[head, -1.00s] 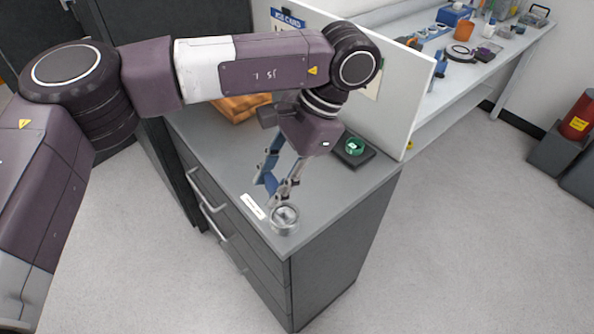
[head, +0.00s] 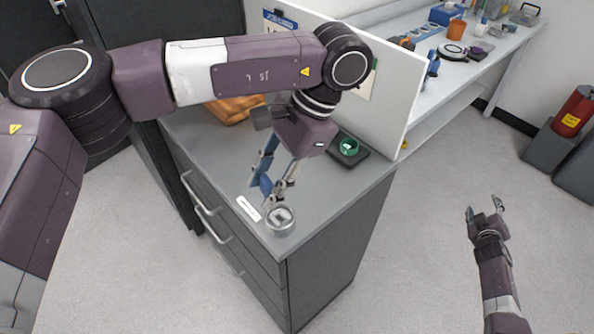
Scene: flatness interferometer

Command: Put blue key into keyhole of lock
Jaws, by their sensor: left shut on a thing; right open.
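My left gripper (head: 270,200) points down over the grey cabinet top, shut on a small blue thing, seemingly the blue key (head: 266,186). The fingers partly hide it, so its shape and tip are unclear. A round silver piece (head: 281,220), apparently the lock, sits at the cabinet's near corner, just below and right of the fingertips. Its top has a darker middle; I cannot make out the keyhole. Whether the blue thing touches the silver piece cannot be told. My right gripper (head: 485,210) is open and empty at the right, away from the cabinet.
A white label (head: 248,208) lies left of the silver piece. A green ring on a black base (head: 349,149) stands by the white partition (head: 385,95). Folded orange cloth (head: 233,110) lies behind my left arm. A cluttered bench (head: 480,60) is beyond.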

